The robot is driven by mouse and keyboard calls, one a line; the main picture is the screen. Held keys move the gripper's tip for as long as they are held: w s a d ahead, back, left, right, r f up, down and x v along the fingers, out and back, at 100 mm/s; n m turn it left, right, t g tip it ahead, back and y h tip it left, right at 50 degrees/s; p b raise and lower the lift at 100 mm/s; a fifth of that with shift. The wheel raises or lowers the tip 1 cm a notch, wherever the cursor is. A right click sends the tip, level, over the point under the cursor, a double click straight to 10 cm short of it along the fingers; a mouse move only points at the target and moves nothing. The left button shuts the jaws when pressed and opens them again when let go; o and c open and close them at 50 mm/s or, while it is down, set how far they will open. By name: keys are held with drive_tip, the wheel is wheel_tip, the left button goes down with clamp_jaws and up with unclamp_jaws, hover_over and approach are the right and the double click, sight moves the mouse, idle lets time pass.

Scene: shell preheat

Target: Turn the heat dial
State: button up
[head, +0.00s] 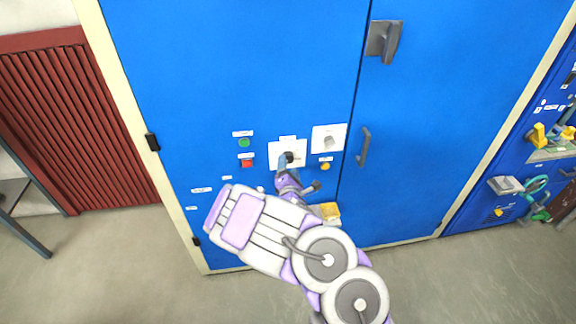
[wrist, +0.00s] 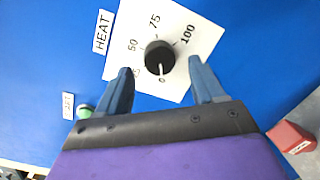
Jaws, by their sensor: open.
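The heat dial (wrist: 160,57) is a round black knob on a white plate (wrist: 186,82) marked HEAT, with 50, 75 and 100 readable. Its white pointer line points down toward the 0. In the head view the dial (head: 289,157) is partly covered by my gripper (head: 286,170), which is in front of the blue cabinet door. In the wrist view my gripper (wrist: 161,65) is open, with one blue-grey finger on each side of the knob. Gaps show between the fingers and the knob; I cannot tell the depth left to the knob.
A green button (head: 244,142) and a red button (head: 246,162) are left of the dial. A second dial plate (head: 328,139) and a yellow button (head: 325,166) are to its right. A door handle (head: 364,147) stands out farther right. The wrist view shows a red block (wrist: 291,137).

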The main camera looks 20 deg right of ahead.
sight(288, 158)
drive_tip(key=shift+x, duration=1.25)
drive_tip(key=c, duration=1.1)
drive_tip(key=shift+o, duration=0.2)
